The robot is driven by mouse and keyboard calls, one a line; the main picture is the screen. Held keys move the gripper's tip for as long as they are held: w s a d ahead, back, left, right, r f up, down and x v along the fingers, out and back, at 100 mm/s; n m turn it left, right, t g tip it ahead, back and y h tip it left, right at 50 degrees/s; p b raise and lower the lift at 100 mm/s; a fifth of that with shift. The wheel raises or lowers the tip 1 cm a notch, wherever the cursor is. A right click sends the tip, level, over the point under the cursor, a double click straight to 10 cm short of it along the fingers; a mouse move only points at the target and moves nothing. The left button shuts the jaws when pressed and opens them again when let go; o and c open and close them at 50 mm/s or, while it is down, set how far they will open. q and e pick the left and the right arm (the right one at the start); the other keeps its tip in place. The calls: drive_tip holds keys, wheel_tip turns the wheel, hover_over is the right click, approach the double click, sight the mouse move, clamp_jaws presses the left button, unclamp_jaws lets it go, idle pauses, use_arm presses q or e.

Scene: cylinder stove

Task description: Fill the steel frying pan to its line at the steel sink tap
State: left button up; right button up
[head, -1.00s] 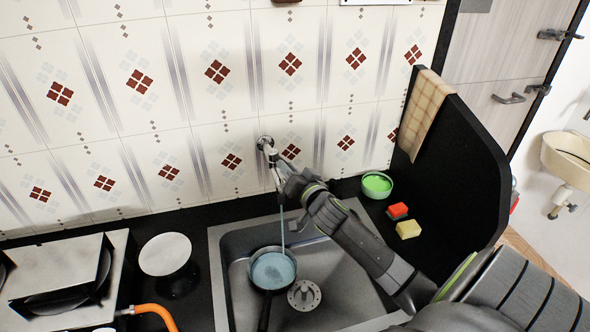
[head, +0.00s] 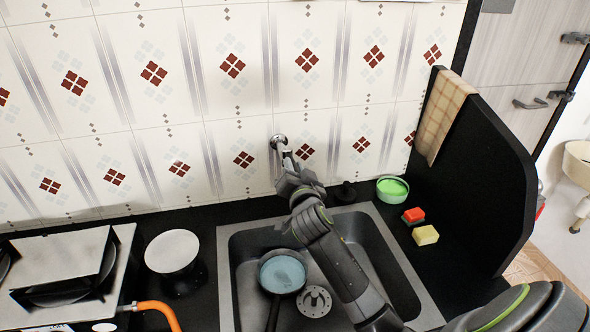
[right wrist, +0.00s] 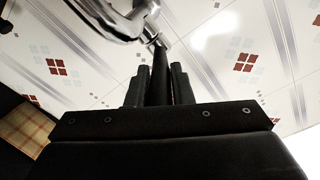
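The steel frying pan (head: 282,272) sits in the left part of the steel sink (head: 228,290), its dark handle pointing toward the front. Bluish water covers its floor; the fill line cannot be made out. The steel tap (head: 279,142) comes out of the tiled wall above the sink, and no water stream shows below it. My right gripper (head: 290,176) is at the tap, hiding part of it. In the right wrist view, the gripper (right wrist: 158,55) reaches to the chrome tap (right wrist: 110,20); whether it grips it is unclear. My left gripper is out of view.
A stove (head: 125,245) with an orange hose (head: 160,312) stands at the left, beside a round white-topped item (head: 172,251). A green bowl (head: 392,188) and red and yellow sponges (head: 425,235) lie right of the sink. A black partition (head: 480,170) carries a checked cloth (head: 443,115).

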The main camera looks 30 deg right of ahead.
drive_tip(key=o, duration=0.4)
drive_tip(key=b+v, duration=0.3)
drive_tip(key=v, duration=1.4)
drive_tip(key=shift+s, duration=0.2)
drive_tip(key=shift+a, duration=0.1)
